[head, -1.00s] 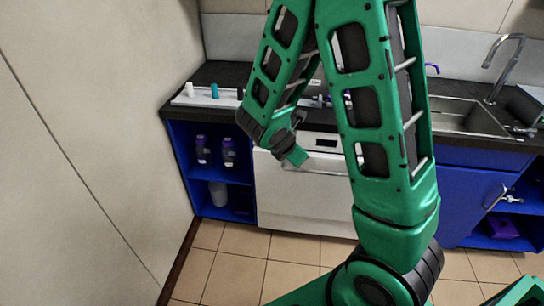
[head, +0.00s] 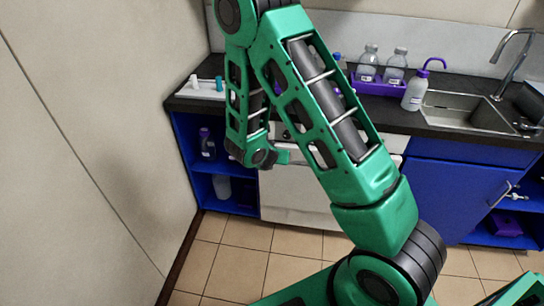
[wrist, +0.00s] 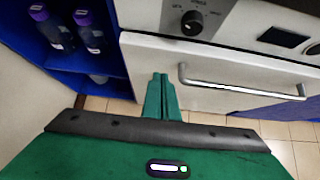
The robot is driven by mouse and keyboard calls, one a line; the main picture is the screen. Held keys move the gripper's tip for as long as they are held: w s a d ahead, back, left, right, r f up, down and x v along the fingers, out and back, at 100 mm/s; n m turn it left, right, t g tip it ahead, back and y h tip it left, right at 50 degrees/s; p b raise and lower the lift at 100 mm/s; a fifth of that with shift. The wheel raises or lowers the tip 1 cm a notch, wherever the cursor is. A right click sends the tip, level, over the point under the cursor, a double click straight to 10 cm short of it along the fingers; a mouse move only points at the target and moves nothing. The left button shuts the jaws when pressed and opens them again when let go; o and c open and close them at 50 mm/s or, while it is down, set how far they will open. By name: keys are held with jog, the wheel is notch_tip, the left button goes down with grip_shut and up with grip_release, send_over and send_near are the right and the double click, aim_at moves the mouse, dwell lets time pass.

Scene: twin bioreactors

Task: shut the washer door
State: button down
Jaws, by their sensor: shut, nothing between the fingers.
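The washer is the white appliance under the dark counter. Its white door (head: 291,196) shows in the head view, partly hidden by my arm. In the wrist view the door (wrist: 225,103) fills the upper right, with a metal bar handle (wrist: 240,88) across it. A dark line runs between the door's top edge and the control panel (wrist: 245,22); I cannot tell whether the door is fully shut. My gripper (wrist: 160,98) is shut and empty, its fingers at the door's left edge, left of the handle. In the head view my gripper (head: 283,156) is near the door's upper left; contact is unclear.
A blue open shelf (head: 203,167) with purple-capped bottles stands left of the washer. A blue cabinet (head: 450,190) is on the right. The counter carries a purple bottle rack (head: 378,87), a wash bottle (head: 414,92) and a sink (head: 462,108). Tiled floor (head: 240,265) lies in front.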

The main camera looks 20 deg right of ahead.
jog(key=w+d, duration=0.3)
jog(key=w, duration=0.1)
jog(key=shift+w+f, duration=0.1)
jog(key=shift+f, duration=0.3)
